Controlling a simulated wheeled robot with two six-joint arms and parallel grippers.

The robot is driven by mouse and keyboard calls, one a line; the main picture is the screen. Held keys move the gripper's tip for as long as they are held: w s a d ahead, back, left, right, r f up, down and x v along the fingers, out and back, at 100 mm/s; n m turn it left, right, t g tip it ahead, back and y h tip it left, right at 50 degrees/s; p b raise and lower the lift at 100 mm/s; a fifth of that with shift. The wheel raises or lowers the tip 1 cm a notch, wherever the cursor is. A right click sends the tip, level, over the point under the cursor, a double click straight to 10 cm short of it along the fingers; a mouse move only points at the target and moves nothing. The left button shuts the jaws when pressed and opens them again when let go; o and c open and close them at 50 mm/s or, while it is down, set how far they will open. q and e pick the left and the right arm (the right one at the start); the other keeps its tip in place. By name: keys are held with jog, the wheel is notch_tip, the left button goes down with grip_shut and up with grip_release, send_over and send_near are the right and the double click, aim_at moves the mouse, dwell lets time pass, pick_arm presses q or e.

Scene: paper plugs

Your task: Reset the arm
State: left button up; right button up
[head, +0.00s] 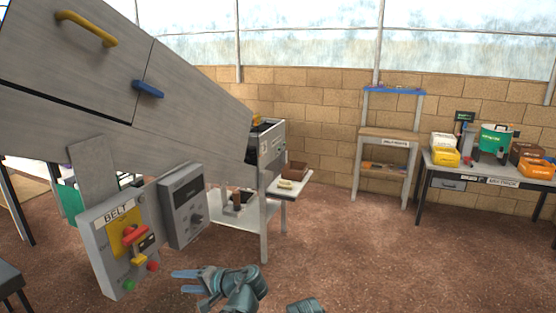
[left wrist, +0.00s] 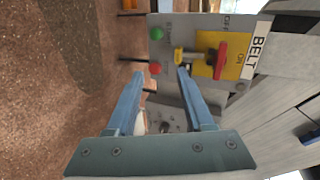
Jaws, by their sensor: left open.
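My left gripper (head: 179,281) is in the head view at the bottom, right of and a little below the BELT control box (head: 105,250). In the left wrist view its two blue fingers (left wrist: 160,74) are spread apart with nothing held between them. The box also shows there, turned sideways, past the fingertips. It carries a red switch handle (head: 135,236) on a yellow plate (head: 118,244), a small yellow piece below it, a green button (head: 130,285) and a red button (head: 153,266).
A large grey machine with a yellow handle (head: 86,28) and blue handle (head: 148,89) overhangs the left. A grey meter box (head: 184,205) is beside the BELT box. A shelf (head: 388,133) and a loaded table (head: 480,177) stand at the back right. The floor between is clear.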

pick_arm(q)
jog(key=s+d+f+g+h, duration=0.1)
jog(key=s+d+f+h, duration=0.3)
jog(key=d, duration=0.3)
jog(key=s+d+f+g+h+p, duration=0.1)
jog(key=s+d+f+g+h, duration=0.1)
jog(key=s+d+f+h, duration=0.2)
jog(key=s+d+f+g+h, duration=0.1)
jog(key=s+d+f+h, duration=0.2)
jog(key=s+d, duration=0.4)
jog(key=d+f, duration=0.1)
jog(key=d, duration=0.2)
jog(key=shift+s+d+m+g+h+p, duration=0.25)
jog(key=shift+d+m+g+h+p, duration=0.05)
jog(key=shift+d+m+h, duration=0.1)
